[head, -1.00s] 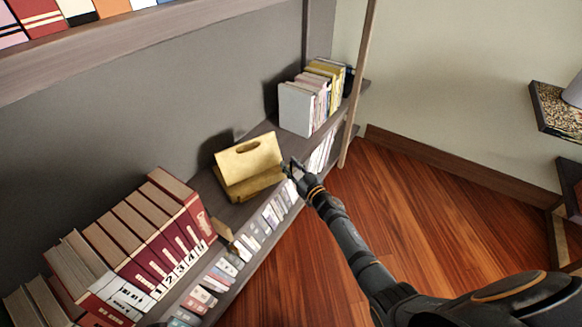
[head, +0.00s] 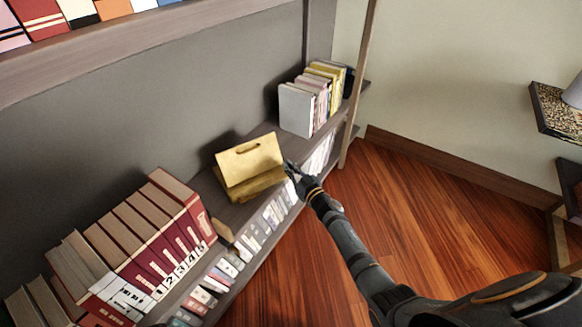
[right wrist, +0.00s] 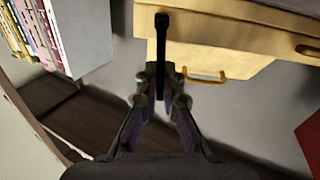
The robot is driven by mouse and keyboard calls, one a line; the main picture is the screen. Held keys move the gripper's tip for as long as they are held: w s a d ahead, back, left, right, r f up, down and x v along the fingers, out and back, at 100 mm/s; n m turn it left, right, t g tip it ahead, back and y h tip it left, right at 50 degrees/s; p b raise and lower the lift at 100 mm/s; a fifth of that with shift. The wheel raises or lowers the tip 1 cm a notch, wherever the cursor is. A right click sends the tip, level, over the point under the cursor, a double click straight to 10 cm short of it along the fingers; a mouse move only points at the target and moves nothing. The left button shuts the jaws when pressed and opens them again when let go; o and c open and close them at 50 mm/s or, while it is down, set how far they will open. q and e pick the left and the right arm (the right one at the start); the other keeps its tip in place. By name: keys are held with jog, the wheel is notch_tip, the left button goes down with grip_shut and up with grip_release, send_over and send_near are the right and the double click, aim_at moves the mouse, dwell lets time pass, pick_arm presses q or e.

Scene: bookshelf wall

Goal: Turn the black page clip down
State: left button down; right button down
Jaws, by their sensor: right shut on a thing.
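A yellow wooden book stand (head: 250,178) with a slot near its top edge sits on the shelf board in the head view. It also fills the top of the right wrist view (right wrist: 235,30). The black page clip (right wrist: 161,45) is a thin dark bar with a small rounded end, lying over the stand's edge in the right wrist view. My right gripper (right wrist: 160,82) is shut on the clip; its lower end sits between the fingertips. In the head view, my right gripper (head: 290,168) is at the stand's right end. My left gripper is in no view.
Red numbered volumes (head: 165,235) stand on the shelf left of the stand. Pale and yellow books (head: 312,98) stand to its right. A lower shelf row of books (head: 258,228) runs beneath. A wooden shelf post (head: 357,85) rises at the right. The wooden floor (head: 430,225) is clear.

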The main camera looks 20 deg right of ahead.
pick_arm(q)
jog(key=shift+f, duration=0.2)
pick_arm(e)
jog(key=shift+s+a+f+n, duration=0.15)
jog(key=shift+a+n, duration=0.25)
jog(key=shift+n, duration=0.55)
jog(key=shift+s+a+f+n, duration=0.15)
jog(key=shift+a+n, duration=0.3)
jog(key=shift+n, duration=0.55)
jog(key=shift+s+a+f+n, duration=0.1)
jog(key=shift+a+f+n, duration=0.25)
jog(key=shift+n, duration=0.6)
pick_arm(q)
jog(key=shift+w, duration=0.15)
pick_arm(e)
jog(key=shift+r, duration=0.1)
jog(key=c, duration=1.5)
grip_release()
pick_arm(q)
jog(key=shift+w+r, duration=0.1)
